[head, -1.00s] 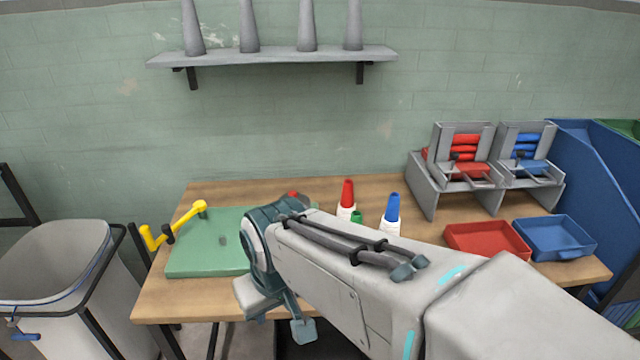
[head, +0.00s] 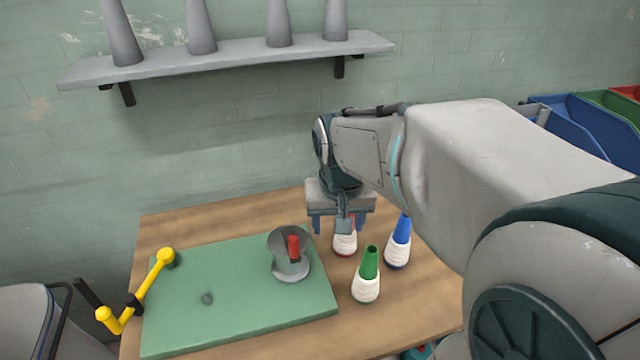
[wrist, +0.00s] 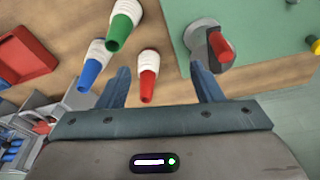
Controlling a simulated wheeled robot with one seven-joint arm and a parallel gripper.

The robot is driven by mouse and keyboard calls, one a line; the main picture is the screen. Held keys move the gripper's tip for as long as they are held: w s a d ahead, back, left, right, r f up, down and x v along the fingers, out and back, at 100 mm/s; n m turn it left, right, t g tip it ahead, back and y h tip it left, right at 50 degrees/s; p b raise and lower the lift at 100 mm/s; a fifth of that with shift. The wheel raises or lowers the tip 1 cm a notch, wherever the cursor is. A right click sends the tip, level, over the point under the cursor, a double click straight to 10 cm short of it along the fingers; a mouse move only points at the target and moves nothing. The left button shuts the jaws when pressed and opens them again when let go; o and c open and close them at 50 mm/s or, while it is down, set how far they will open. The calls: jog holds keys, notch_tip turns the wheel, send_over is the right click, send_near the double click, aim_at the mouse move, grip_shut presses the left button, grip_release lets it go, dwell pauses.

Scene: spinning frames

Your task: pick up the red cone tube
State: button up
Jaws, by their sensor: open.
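The red cone tube (wrist: 148,85), with a white wound lower part (head: 344,243), stands on the wooden table. In the head view its upper part is hidden behind my gripper (head: 338,226), which hangs over it pointing down. In the wrist view my gripper (wrist: 160,68) is open and empty. The tube shows in the gap between the fingers, nearer the left finger, with no clear contact. A green cone tube (head: 370,263) and a blue cone tube (head: 402,230) of the same kind stand close by on the right.
A green mat (head: 190,310) lies to the left. A yellow crank (head: 145,290) is at the mat's left edge. A grey shelf (head: 225,60) with grey cones hangs on the wall.

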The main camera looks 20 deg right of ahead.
jog(key=w+d+m+g+p, duration=0.1)
jog(key=w+d+m+p, duration=0.1)
jog(key=w+d, duration=0.3)
jog(key=w+d+m+p, duration=0.1)
jog(key=w+d+m, duration=0.1)
jog(key=w, duration=0.6)
jog(key=f, duration=0.5)
jog(key=d+f+p, duration=0.1)
jog(key=f, duration=0.1)
jog(key=shift+w+f, duration=0.35)
jog(key=shift+f, duration=0.05)
jog(key=shift+w+d+f+p, duration=0.15)
jog(key=shift+f+p, duration=0.1)
jog(key=shift+f, duration=0.65)
jog(key=shift+w+f+p, duration=0.2)
jog(key=shift+f+p, duration=0.1)
jog(key=shift+f, duration=0.65)
jog(key=shift+w+d+f+p, duration=0.15)
jog(key=shift+f+p, duration=0.1)
jog(key=shift+f, duration=0.65)
jog(key=shift+a, duration=0.1)
grip_shut()
